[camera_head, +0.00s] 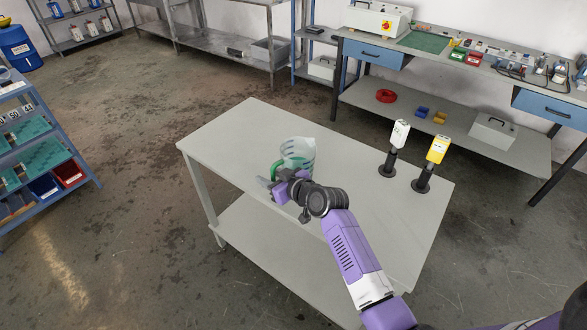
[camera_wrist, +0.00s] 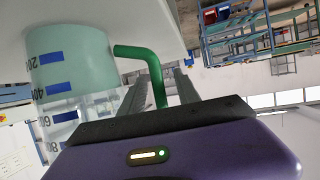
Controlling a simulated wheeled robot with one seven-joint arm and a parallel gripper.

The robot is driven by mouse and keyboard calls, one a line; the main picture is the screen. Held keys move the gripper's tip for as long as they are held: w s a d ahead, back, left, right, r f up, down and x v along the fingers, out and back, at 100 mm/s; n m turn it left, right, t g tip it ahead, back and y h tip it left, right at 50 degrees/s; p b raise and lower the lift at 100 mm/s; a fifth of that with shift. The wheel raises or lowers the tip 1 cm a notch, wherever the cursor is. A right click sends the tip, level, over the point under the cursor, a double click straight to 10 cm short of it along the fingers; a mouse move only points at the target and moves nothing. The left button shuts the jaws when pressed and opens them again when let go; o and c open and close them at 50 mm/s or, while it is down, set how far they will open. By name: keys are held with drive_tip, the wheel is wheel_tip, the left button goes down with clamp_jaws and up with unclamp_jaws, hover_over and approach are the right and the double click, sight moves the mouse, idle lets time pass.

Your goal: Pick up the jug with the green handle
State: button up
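The clear jug (camera_head: 299,152) with a green handle (camera_head: 275,170) stands upright on the light grey table (camera_head: 240,123). Green shows in its lower part. In the wrist view the jug (camera_wrist: 70,62) appears upside down at the left, with blue marks and numbers on its side. My gripper (camera_head: 273,184) is at the handle side of the jug, low over the table. In the wrist view the handle (camera_wrist: 152,66) runs down between my two fingers (camera_wrist: 160,92), which look apart with narrow gaps beside it. Contact with the handle is hard to make out.
A white device (camera_head: 400,134) and a yellow device (camera_head: 438,149) stand on black holders at the table's right. The table's left and far parts are clear. A workbench (camera_head: 450,55) with tools stands behind, and a blue rack (camera_head: 78,160) with bins at left.

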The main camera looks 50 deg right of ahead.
drive_tip(key=shift+w+d+f, duration=0.1)
drive_tip(key=shift+w+f, duration=0.15)
drive_tip(key=shift+w, duration=0.2)
clamp_jaws()
drive_tip(key=shift+r, duration=0.1)
idle(1.0)
drive_tip(key=shift+d+r, duration=0.1)
